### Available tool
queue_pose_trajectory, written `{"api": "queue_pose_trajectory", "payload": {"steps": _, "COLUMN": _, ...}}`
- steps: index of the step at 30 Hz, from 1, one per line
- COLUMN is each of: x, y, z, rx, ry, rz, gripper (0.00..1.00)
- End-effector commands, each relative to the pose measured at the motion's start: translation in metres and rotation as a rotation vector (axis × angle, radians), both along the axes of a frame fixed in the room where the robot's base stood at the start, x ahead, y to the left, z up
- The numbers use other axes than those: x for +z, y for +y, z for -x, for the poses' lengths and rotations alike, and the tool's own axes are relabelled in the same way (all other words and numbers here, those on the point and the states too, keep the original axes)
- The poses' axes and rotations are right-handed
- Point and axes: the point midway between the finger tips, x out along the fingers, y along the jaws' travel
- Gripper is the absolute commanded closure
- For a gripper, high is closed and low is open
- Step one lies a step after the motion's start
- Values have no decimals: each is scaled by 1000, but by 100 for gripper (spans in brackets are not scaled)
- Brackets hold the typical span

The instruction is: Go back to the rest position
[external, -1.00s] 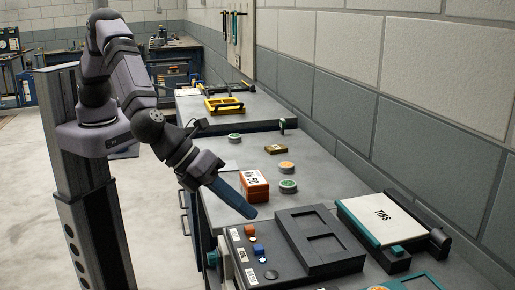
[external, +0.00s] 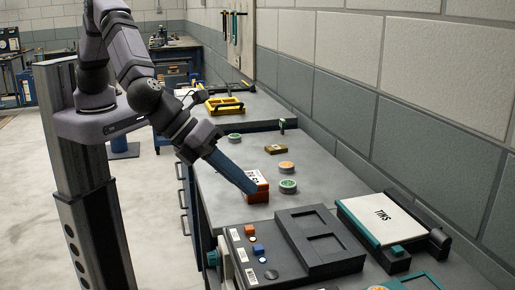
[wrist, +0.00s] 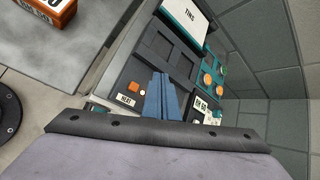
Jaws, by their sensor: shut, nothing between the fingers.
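My gripper (external: 250,188) has blue fingers that are shut and empty. In the external view it is above the near left part of the bench, its tip overlapping the orange box (external: 257,194) with a white label. Whether the tip touches the box cannot be told from that view. In the wrist view the closed fingers (wrist: 161,97) point toward the dark control panel, and the orange box (wrist: 47,12) lies apart from them at the upper left.
A control panel (external: 236,238) with buttons and a dark recessed tray (external: 345,262) stand at the bench front. A white-topped "TINS" box (external: 372,217) is to their right. Round green and orange discs (external: 288,186) lie near the orange box. A block wall bounds the right; floor is open at left.

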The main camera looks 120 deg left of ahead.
Motion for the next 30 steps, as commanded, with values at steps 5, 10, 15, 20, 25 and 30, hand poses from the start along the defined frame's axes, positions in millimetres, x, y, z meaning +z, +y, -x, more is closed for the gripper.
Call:
{"api": "queue_pose_trajectory", "payload": {"steps": 5, "x": 0, "y": 0, "z": 0, "rx": 0, "ry": 0, "rz": 0, "gripper": 100}}
{"api": "queue_pose_trajectory", "payload": {"steps": 10, "x": 0, "y": 0, "z": 0, "rx": 25, "ry": -12, "rz": 23, "gripper": 100}}
{"api": "queue_pose_trajectory", "payload": {"steps": 15, "x": -13, "y": 3, "z": 15, "rx": 219, "ry": -27, "rz": 174, "gripper": 100}}
{"api": "queue_pose_trajectory", "payload": {"steps": 20, "x": -72, "y": 18, "z": 89, "rx": 514, "ry": 102, "rz": 302, "gripper": 100}}
{"api": "queue_pose_trajectory", "payload": {"steps": 25, "x": -110, "y": 33, "z": 197, "rx": 872, "ry": 242, "rz": 386, "gripper": 100}}
{"api": "queue_pose_trajectory", "payload": {"steps": 30, "x": -99, "y": 50, "z": 308, "rx": 1287, "ry": 331, "rz": 477, "gripper": 100}}
